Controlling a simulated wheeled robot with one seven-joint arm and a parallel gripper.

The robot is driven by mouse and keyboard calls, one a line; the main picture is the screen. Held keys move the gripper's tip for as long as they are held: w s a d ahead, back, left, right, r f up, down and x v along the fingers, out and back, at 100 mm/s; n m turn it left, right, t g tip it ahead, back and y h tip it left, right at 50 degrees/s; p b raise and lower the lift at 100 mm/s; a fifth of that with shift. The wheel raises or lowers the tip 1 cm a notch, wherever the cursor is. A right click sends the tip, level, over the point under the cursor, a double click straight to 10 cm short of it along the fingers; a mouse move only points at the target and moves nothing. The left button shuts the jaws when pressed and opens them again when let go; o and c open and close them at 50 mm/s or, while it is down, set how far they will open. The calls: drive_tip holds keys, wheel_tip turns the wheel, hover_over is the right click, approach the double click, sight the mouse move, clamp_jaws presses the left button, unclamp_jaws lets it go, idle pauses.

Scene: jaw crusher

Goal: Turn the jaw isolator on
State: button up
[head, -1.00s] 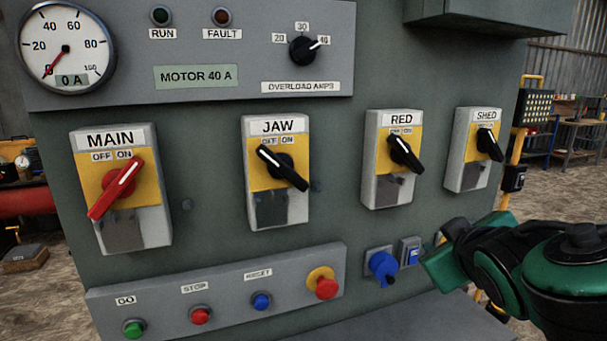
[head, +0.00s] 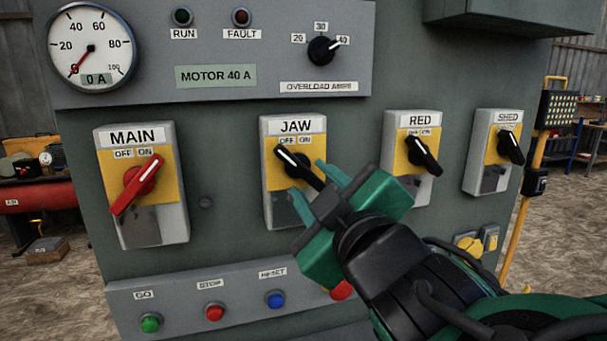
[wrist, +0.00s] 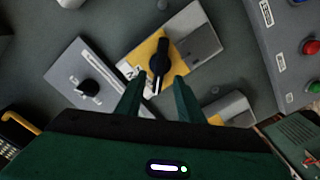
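The jaw isolator (head: 281,210) is a grey box with a yellow plate and a black handle (head: 293,160), in the middle of the head view. The white mark on the handle points up and left, to OFF. My gripper (head: 306,176) is in front of it, with its green fingers open on either side of the handle's lower end. In the wrist view the handle (wrist: 160,57) lies between and beyond the open fingers (wrist: 157,82). I cannot tell whether either finger touches it. My gripper hides the isolator's lower right part.
The main isolator (head: 131,228) with its red handle is to the left. The red isolator (head: 422,150) and shed isolator (head: 497,150) are to the right. Below is a button strip (head: 180,300); my gripper partly covers its right end. The overload knob (head: 322,50) is above.

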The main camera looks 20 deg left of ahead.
sight(301, 171)
drive_tip(key=x, duration=0.5)
drive_tip(key=shift+w+a, duration=0.15)
drive_tip(key=shift+w, duration=0.25)
